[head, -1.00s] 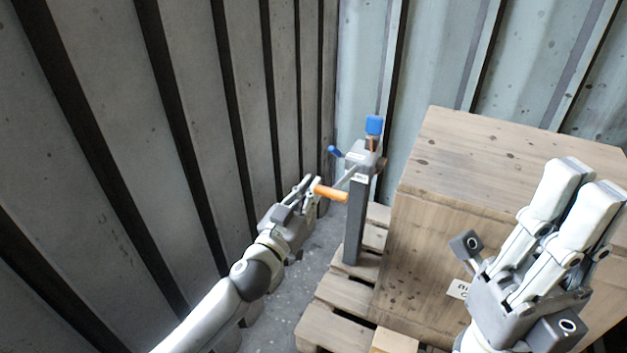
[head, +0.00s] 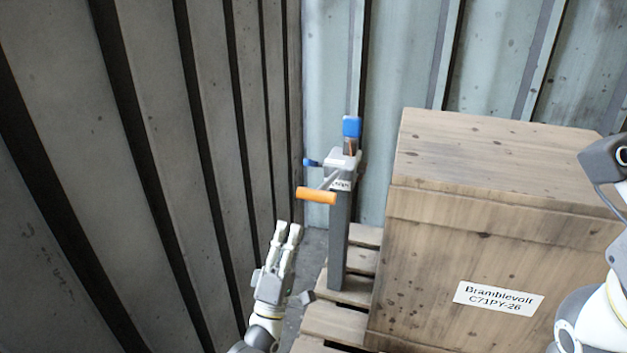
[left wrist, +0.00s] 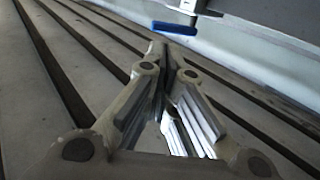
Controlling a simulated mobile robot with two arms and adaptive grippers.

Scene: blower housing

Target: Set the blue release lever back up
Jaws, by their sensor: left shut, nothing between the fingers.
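The stand is a grey post (head: 338,235) with a pale head (head: 341,163). A small blue lever (head: 311,162) sticks out to the left of the head, roughly level. A separate blue block (head: 352,127) tops the stand. An orange handle (head: 316,196) on a metal arm points left below the head. My left gripper (head: 288,228) is shut and empty, pointing up, below and left of the orange handle and apart from it. Its fingertips (left wrist: 165,48) meet in the left wrist view, with a blue bar (left wrist: 174,28) beyond them; which blue part this is, I cannot tell.
A wooden crate (head: 430,270) with a white label stands right of the post. The post stands on a wooden pallet (head: 335,322). A ribbed wall (head: 160,150) runs close on the left, another behind. Part of my right arm shows at the right edge.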

